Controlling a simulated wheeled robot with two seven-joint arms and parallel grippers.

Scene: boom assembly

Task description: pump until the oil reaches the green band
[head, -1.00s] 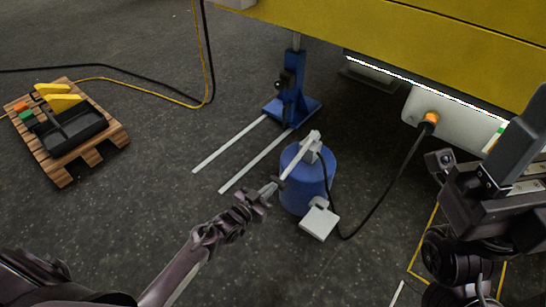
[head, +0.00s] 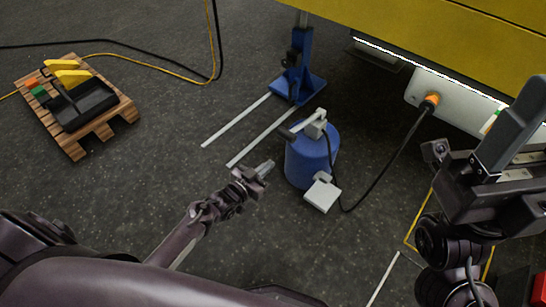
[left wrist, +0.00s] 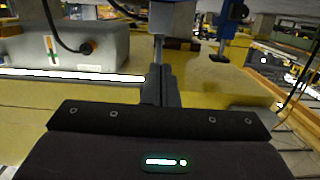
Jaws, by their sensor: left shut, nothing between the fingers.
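The pump is a blue drum (head: 311,160) with a light grey head and a lever handle (head: 299,128) ending in a dark grip to the left. My left gripper (head: 268,166) is shut and empty, left of the drum, below and apart from the grip. A black hose runs from the pump to an orange coupling (head: 432,99) on the pale housing (head: 455,97). Its gauge with the green band (head: 498,116) is partly hidden by my right arm; the gauge also shows in the left wrist view (left wrist: 50,49). Oil level is unreadable. My right gripper (head: 513,125) is at right, jaws unclear.
A grey plate (head: 322,194) sits at the drum's front. A blue jack (head: 299,78) with pale floor rails stands behind. A wooden pallet (head: 128,108) with a black tray is at left. The yellow boom (head: 430,35) hangs overhead. The floor between pallet and pump is clear.

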